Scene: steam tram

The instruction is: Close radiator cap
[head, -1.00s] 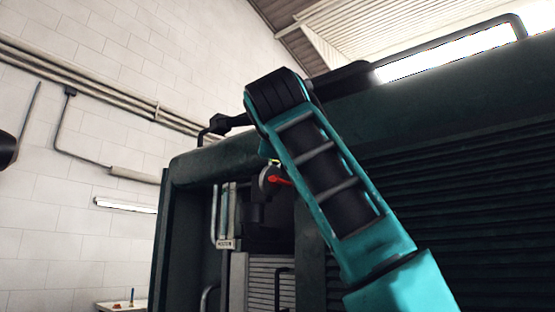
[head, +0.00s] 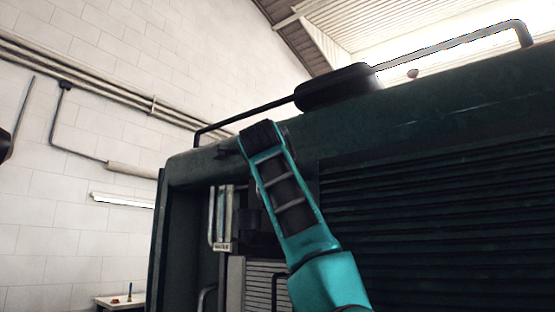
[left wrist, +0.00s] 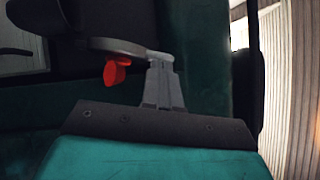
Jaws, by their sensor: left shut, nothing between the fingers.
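A thin grey round piece (left wrist: 120,46) with a red lever (left wrist: 116,72) shows in the left wrist view in front of the tram's dark green body. It looks like the radiator cap, but I cannot be sure. My left gripper (left wrist: 160,62) is shut and empty, its grey fingertips at the right end of the grey piece. I cannot tell whether they touch it. In the head view my teal arm covers the gripper and the red lever. My right gripper is in neither view.
The tram's roof edge (head: 430,108) carries a dark rail (head: 245,116) and a black rounded housing (head: 340,86). Louvred slats (head: 430,215) fill the right side. An open recess with a light panel (head: 258,280) lies left of the arm. A small table (head: 118,301) stands at lower left.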

